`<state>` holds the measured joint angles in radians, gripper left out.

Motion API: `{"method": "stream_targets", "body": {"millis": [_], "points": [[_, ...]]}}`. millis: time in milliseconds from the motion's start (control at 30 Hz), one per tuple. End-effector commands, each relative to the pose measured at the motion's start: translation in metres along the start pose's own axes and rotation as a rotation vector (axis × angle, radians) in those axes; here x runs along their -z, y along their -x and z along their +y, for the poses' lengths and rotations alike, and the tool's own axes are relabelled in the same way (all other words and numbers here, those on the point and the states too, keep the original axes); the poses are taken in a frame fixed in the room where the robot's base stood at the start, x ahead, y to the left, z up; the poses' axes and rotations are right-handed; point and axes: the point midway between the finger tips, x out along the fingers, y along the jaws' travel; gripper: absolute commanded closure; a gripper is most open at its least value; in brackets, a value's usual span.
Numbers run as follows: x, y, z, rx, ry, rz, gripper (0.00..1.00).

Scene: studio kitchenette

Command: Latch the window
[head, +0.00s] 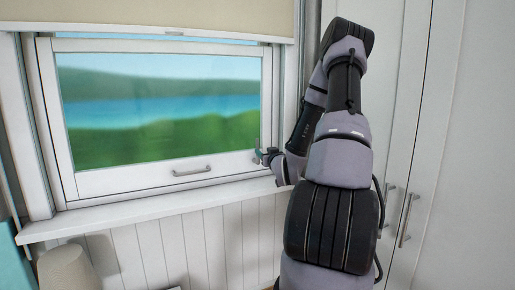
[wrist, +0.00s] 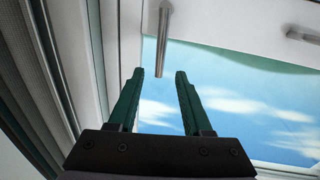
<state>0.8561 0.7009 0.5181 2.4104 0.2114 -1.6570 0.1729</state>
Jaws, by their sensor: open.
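The window (head: 160,185) has a white sash around a view of water and green land. A thin blue strip shows between its top rail and the blind; I cannot tell if the sash is fully shut. A grey metal latch lever (wrist: 163,38) shows in the wrist view, its free end between my fingertips in the picture. In the head view the lever is hidden or too small to make out. My gripper (wrist: 159,73) is open, its green fingers on either side of the lever's end; contact is not clear. In the head view my gripper (head: 260,156) is at the window's lower right corner.
A bar handle (head: 191,171) is on the bottom rail and also shows in the wrist view (wrist: 303,36). A white sill (head: 130,216) runs below. A beige blind (head: 150,14) hangs above. Tall cupboards (head: 440,150) stand right; a rounded beige object (head: 68,268) is lower left.

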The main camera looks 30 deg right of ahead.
Motion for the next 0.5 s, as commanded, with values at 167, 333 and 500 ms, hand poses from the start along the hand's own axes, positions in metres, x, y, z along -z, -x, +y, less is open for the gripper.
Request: {"method": "stream_targets", "body": {"millis": [167, 333, 500], "points": [[0.000, -0.036, -0.001, 0.001, 0.000, 0.001, 0.50], [0.000, -0.065, -0.001, 0.002, 0.000, 0.001, 0.50], [0.000, -0.083, -0.001, 0.001, -0.001, -0.002, 0.50]]}}
